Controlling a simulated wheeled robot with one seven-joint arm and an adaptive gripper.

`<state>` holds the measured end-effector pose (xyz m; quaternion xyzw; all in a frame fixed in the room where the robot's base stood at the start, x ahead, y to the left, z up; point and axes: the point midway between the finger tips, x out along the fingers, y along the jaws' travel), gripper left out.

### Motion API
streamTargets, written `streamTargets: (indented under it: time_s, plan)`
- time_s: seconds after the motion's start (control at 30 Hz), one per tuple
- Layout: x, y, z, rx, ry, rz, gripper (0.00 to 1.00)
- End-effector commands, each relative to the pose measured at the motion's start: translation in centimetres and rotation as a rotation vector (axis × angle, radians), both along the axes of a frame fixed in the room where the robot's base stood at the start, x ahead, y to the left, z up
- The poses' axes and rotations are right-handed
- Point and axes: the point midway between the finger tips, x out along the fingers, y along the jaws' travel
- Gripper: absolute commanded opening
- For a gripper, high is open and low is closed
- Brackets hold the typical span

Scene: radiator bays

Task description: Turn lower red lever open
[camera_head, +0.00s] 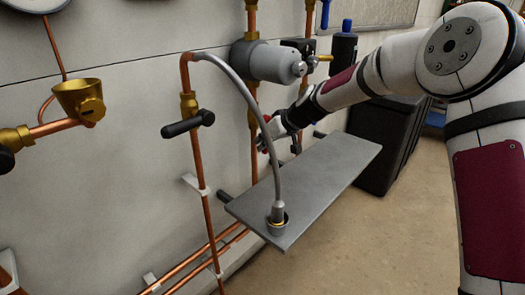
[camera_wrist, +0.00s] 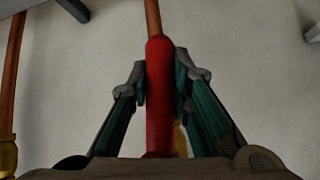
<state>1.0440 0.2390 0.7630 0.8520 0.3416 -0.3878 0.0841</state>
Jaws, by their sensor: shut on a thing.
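The red lever (camera_wrist: 160,95) stands upright in the middle of the wrist view, between the two fingers of my gripper (camera_wrist: 161,85). My gripper is shut on it, with one finger on each side. A bit of brass shows behind the lever at its lower right. In the head view my gripper (camera_head: 268,138) reaches to the copper pipe on the wall, above the grey shelf. A small patch of red (camera_head: 267,118) shows beside my gripper; most of the lever is hidden there.
A grey shelf (camera_head: 325,180) juts out below my gripper, with a grey hose (camera_head: 270,150) arching down to it. A black-handled valve (camera_head: 188,124) is on the left pipe. A grey cylinder (camera_head: 268,62) is above. A black box (camera_head: 390,140) stands on the right.

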Motion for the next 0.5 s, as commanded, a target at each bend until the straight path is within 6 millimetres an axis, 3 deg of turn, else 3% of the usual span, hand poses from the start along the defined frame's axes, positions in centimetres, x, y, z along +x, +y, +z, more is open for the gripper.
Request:
streamTargets:
  time_s: [0.5]
  plan:
    - [0.72, -0.56, -0.03, -0.088, -0.112, 0.002, 0.0]
